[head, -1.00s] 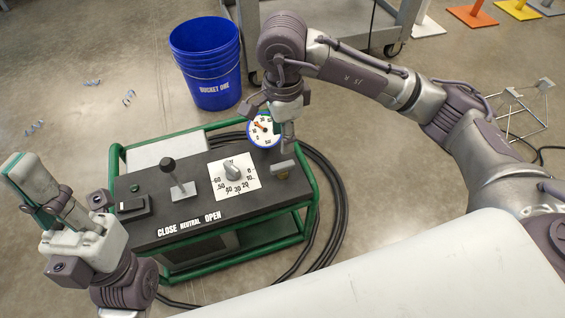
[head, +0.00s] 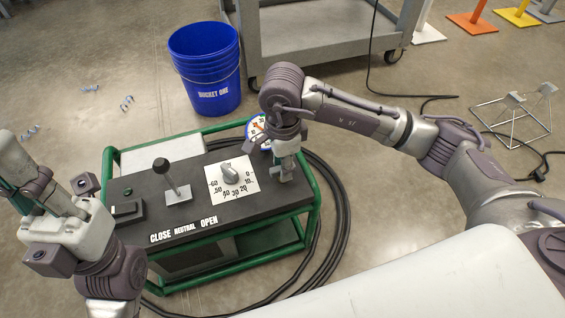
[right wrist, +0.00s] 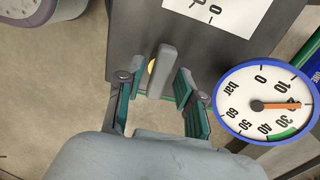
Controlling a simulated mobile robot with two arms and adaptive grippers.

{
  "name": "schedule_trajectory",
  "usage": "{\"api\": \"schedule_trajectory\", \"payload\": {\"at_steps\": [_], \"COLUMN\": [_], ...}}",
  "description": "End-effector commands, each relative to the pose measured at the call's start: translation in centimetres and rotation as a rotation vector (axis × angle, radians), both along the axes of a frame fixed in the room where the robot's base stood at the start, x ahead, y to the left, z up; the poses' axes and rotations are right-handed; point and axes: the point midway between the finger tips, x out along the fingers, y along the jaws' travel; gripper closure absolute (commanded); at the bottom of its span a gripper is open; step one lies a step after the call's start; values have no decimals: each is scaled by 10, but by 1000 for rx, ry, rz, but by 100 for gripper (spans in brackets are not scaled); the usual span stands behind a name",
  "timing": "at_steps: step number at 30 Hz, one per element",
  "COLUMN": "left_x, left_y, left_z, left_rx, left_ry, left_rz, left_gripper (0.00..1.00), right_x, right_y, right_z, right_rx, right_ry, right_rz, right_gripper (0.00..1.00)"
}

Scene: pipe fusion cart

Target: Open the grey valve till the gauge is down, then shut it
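The grey valve handle (right wrist: 163,72) stands on the cart's dark panel, with a brass part behind it. In the right wrist view my right gripper (right wrist: 157,88) is open, with a finger on each side of the handle and visible gaps. In the head view this gripper (head: 284,166) is over the valve and mostly hides it. The round blue-rimmed gauge (right wrist: 243,118) is right of the gripper; its orange needle points near 20 bar. The gauge is partly hidden in the head view (head: 254,127). My left gripper (head: 28,192) is off the cart's left side; its finger gap is unclear.
The panel also has a black-knobbed lever (head: 161,166) and a dial knob on a white plate (head: 245,186). A green frame (head: 317,215) surrounds the cart. A blue bucket (head: 207,70) stands behind it, and black hose (head: 343,205) loops on the floor at right.

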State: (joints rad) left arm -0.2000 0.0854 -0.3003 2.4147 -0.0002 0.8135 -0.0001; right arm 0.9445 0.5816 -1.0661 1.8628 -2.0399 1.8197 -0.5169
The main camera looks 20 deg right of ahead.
Motion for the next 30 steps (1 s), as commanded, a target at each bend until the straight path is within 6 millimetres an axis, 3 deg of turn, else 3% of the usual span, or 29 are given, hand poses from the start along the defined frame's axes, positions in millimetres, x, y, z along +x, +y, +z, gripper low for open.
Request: {"api": "schedule_trajectory", "payload": {"at_steps": [1,6,20,30], "left_x": [0,0,-2,-4], "left_y": [0,0,1,2], "left_z": [0,0,3,-1], "left_rx": [0,0,-3,-7], "left_ry": [0,0,-2,34], "left_rz": [0,0,-1,-2], "left_gripper": [100,100,100,100], "right_x": [0,0,0,0], "right_y": [0,0,0,0], "right_z": [0,0,1,3], "right_rx": [0,0,0,0], "right_ry": [0,0,1,1], "right_rz": [0,0,-78,-347], "right_gripper": [76,100,100,100]}}
